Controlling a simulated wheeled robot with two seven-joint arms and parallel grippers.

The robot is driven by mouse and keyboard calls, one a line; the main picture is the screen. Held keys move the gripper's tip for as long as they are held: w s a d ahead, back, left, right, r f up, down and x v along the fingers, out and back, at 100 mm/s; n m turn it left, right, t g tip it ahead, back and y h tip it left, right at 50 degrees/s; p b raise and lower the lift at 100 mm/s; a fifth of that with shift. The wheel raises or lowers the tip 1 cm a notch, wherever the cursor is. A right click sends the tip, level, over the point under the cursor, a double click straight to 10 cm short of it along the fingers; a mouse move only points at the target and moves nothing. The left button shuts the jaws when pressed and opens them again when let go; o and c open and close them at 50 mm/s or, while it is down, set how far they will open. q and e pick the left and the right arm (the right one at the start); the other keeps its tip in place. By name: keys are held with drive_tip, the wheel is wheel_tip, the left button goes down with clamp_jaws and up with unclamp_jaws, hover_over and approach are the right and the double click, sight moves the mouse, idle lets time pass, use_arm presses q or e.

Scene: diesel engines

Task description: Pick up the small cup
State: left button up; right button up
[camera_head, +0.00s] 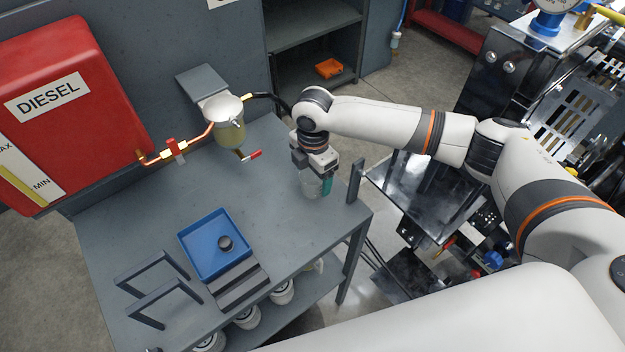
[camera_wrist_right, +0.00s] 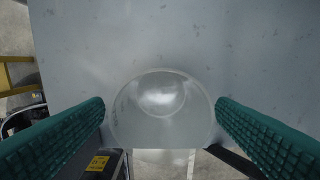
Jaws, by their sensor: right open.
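The small cup (camera_head: 311,186) is clear and stands on the grey table near its right end. In the right wrist view the cup (camera_wrist_right: 160,100) shows from above as a clear round shape, between two green ridged fingers. My right gripper (camera_head: 317,184) points down over the cup. In the right wrist view my right gripper (camera_wrist_right: 160,115) is open, with a finger on each side of the cup and small gaps between. The gripper partly hides the cup in the head view. My left gripper is not in view.
The grey table (camera_head: 185,215) has clear room in its middle. A blue tray (camera_head: 192,236) with a small dark round part sits at the front. A filter bowl (camera_head: 228,130) with a red-handled valve hangs at the back. An upright post (camera_head: 355,180) stands right of the cup.

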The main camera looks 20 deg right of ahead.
sight(313, 181)
wheel_tip(313, 181, down, 2)
drive_tip(key=shift+f, duration=0.5)
drive_tip(key=shift+c, duration=0.3)
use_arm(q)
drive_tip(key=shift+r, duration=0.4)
use_arm(e)
drive_tip(key=c, duration=1)
